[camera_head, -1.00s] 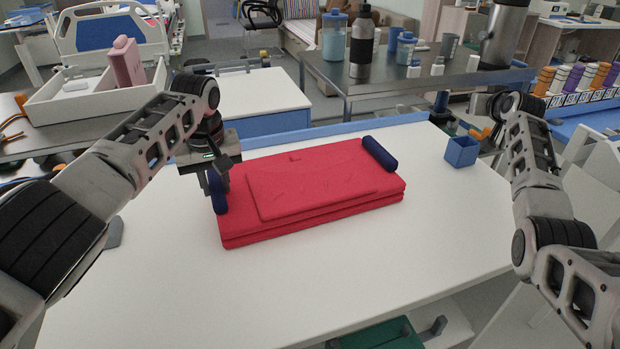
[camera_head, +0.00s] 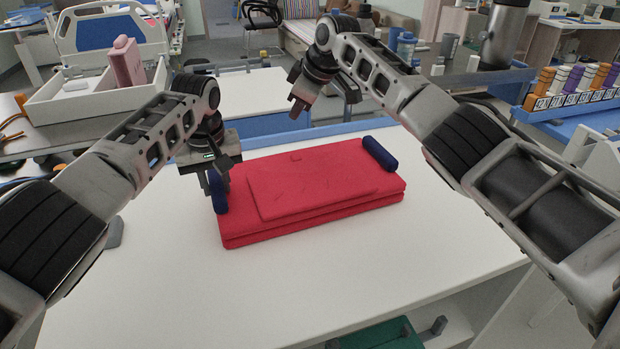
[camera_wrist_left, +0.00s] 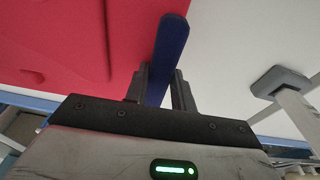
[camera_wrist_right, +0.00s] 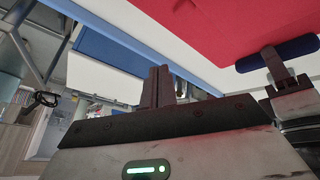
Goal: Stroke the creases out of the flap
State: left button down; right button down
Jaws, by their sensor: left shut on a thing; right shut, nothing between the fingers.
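A red flap (camera_head: 315,190) with faint slanting creases and a small tab at its far edge lies on a red folded pad (camera_head: 300,226) on the white table. My left gripper (camera_head: 214,182) is shut on another blue roll (camera_head: 219,197) at the pad's left end; the left wrist view shows this roll (camera_wrist_left: 168,45) between the fingers. My right gripper (camera_head: 296,108) is shut and empty, raised beyond the pad's far edge. Red fabric shows at the top of the right wrist view, apart from its fingers (camera_wrist_right: 158,85).
The white table (camera_head: 180,270) is clear in front of the pad. A blue strip (camera_head: 265,141) edges its far side. A steel side table with bottles stands behind, partly hidden by my right arm. A white tray (camera_head: 60,103) stands at the back left.

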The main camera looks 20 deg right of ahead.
aim_at(320, 170)
jog(key=s+d+n+g+h, duration=0.1)
jog(key=s+d+f+n+g+h, duration=0.1)
jog(key=s+n, duration=0.1)
jog(key=s+d+f+n+g+h, duration=0.1)
jog(key=d, duration=0.1)
jog(key=shift+s+n+h, duration=0.3)
jog(key=shift+n+h, duration=0.1)
jog(key=s+d+n+g+h, duration=0.2)
jog(key=s+d, duration=0.1)
jog(key=shift+s+r+n, duration=0.1)
jog(key=shift+n, duration=0.3)
jog(key=shift+s+d+f+h, duration=0.15)
jog(key=shift+d+f+h, duration=0.05)
jog(key=shift+d+h, duration=0.1)
jog(key=shift+f, duration=0.35)
jog(key=shift+x, duration=2.4)
jog(key=shift+f, duration=0.3)
jog(key=shift+a, duration=0.1)
jog(key=shift+s+a, duration=0.1)
jog(key=shift+a, duration=1.75)
jog(key=shift+s+a, duration=0.15)
jog(key=shift+a, duration=1.7)
